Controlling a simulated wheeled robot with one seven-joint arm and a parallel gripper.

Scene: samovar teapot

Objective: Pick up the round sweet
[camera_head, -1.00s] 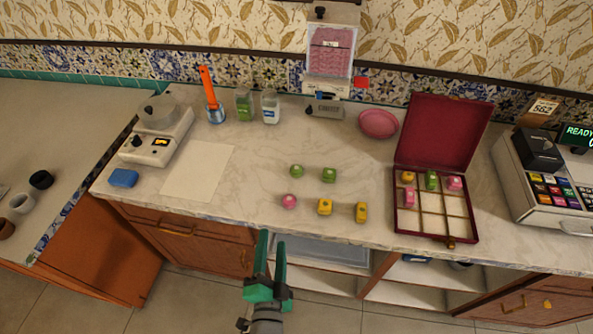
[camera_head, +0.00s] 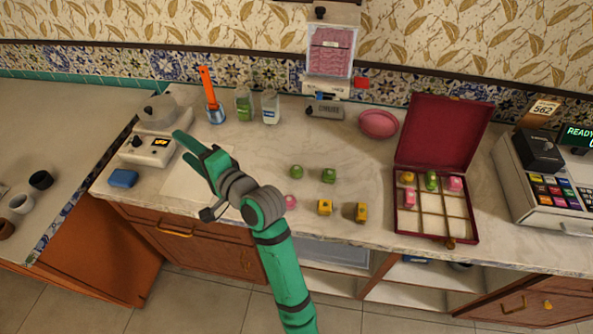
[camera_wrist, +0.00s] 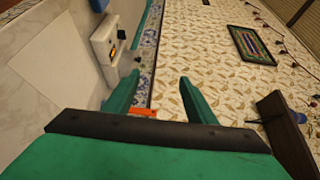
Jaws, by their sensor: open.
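The round sweet is the pink ball-like one (camera_head: 290,202) on the counter, left of the yellow sweets; my arm's wrist is close beside it in the head view. Two green sweets (camera_head: 296,171) (camera_head: 328,175) and two yellow sweets (camera_head: 324,208) (camera_head: 361,212) lie near it. My gripper (camera_head: 197,144) is open and empty, up and left of the sweets, over the paper sheet. In the wrist view my gripper (camera_wrist: 160,78) has its fingers apart and points toward the wall. No loose sweet shows in that view.
An open maroon box (camera_head: 472,231) with divided compartments holds several sweets on the right. A register (camera_head: 550,180) is far right.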

